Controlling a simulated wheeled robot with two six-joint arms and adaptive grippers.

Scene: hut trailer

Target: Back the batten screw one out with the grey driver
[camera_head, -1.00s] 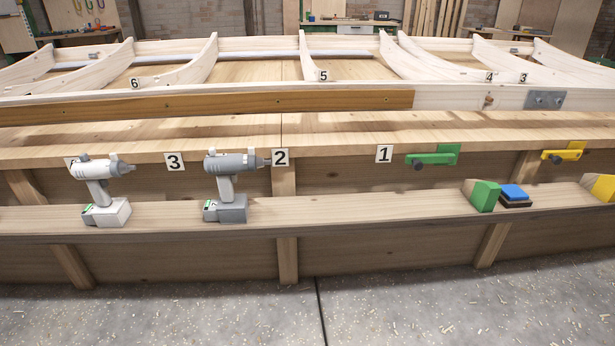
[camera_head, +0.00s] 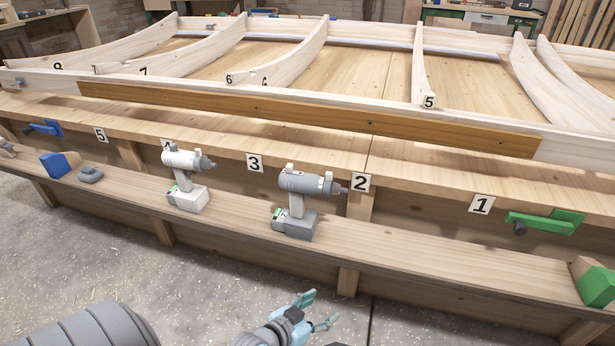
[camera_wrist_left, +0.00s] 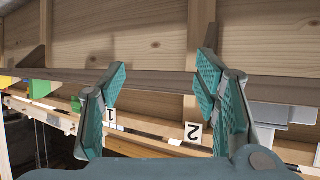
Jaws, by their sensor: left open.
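The grey driver (camera_head: 297,203) stands upright on the ledge in the head view, its nose pointing right towards label 2. A brown batten (camera_head: 310,118) runs along the front rail above it, with small dark spots that look like screw heads; I cannot tell which is screw one. My left gripper (camera_head: 318,309) is open and empty, in front of the ledge and below the grey driver, apart from it. Its open fingers (camera_wrist_left: 160,95) fill the left wrist view, with a grey part, probably the driver (camera_wrist_left: 283,115), beside the right finger. My right gripper is not in view.
A white driver (camera_head: 186,190) stands left of the grey one on the ledge (camera_head: 430,258). A green bracket (camera_head: 540,222) and green block (camera_head: 597,288) are at the right. A blue block (camera_head: 58,165) is at the left. Curved ribs rise behind the batten.

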